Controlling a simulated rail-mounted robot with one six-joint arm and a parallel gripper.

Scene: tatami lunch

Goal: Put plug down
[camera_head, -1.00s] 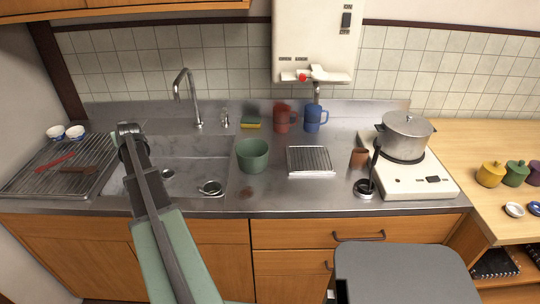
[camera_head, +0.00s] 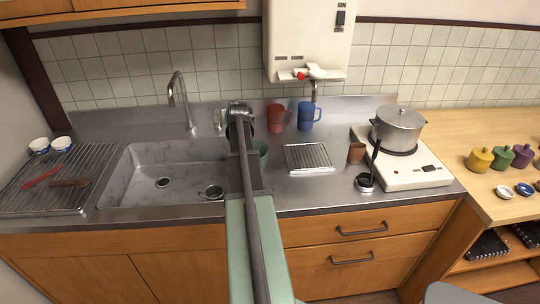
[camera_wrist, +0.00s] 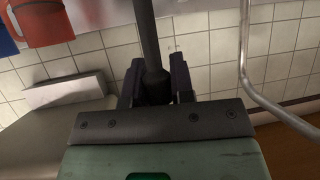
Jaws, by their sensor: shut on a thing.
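My gripper (camera_head: 238,112) is high over the right rim of the sink (camera_head: 125,178), in front of the tiled wall. In the wrist view its dark fingers (camera_wrist: 157,82) are closed around a dark, stem-like thing (camera_wrist: 151,45), which I take to be the plug. Its far end runs out of the wrist picture. In the head view a dark shape shows just under the fingertips, too small to make out well. The sink basin is empty, with a drain (camera_head: 163,182) and a second round metal fitting (camera_head: 213,192) in it.
A faucet (camera_head: 180,95) rises left; a drying rack (camera_head: 50,190) is far left.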

